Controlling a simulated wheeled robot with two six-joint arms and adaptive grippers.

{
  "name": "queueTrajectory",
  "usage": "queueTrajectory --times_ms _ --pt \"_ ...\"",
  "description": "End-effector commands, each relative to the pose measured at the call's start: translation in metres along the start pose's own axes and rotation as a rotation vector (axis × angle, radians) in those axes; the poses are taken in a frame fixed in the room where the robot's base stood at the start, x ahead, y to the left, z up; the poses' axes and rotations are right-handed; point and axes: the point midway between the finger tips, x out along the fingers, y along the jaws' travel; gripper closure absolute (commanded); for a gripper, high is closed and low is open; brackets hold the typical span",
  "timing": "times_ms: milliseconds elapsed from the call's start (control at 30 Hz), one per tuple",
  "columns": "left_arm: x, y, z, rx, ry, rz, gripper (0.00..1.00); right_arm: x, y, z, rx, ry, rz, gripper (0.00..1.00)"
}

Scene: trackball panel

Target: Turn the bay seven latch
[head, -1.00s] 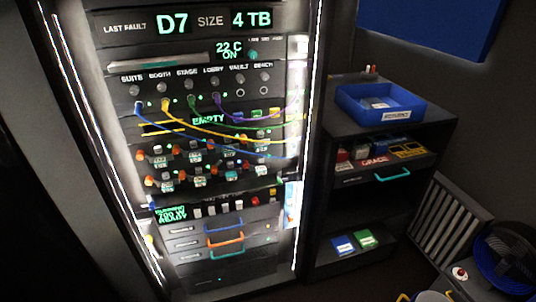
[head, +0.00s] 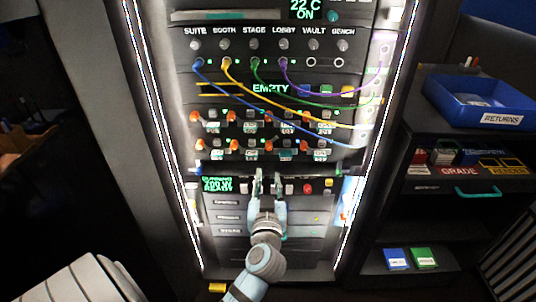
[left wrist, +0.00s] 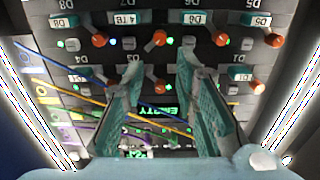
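The rack's lower row of drive bays has small round latches. The neighbouring latches in that row are orange. In the head view the bay seven latch (head: 268,146) is above my left gripper (head: 268,178). That gripper is open and empty, its fingers pointing up the rack front. In the left wrist view my left gripper (left wrist: 160,68) has its teal fingers apart, with the latch beyond the gap between them; I see no contact. My right gripper is not in view.
Coloured cables (head: 310,112) hang across the rack above the bays. A dark shelf unit (head: 410,200) with a blue tray (head: 465,110) stands at the right.

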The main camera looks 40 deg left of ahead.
Motion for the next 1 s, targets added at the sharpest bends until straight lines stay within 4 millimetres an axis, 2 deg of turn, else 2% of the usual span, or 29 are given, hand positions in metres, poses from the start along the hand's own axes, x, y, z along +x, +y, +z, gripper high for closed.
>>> queueTrajectory --times_ms 300,433,600,867,1000 --pt "0.088 -0.001 0.000 0.005 0.000 0.000 0.73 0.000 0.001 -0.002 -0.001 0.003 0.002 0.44" --pt "0.112 -0.001 0.001 0.005 -0.002 -0.001 0.73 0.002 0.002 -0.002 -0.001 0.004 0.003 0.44" --pt "0.126 -0.001 0.001 0.005 -0.003 0.000 0.73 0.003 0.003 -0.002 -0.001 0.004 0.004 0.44" --pt "0.127 -0.001 0.001 0.005 -0.004 0.001 0.73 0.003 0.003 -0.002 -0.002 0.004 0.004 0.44" --pt "0.127 -0.001 0.001 0.005 -0.004 0.001 0.94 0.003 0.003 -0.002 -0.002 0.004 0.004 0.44"
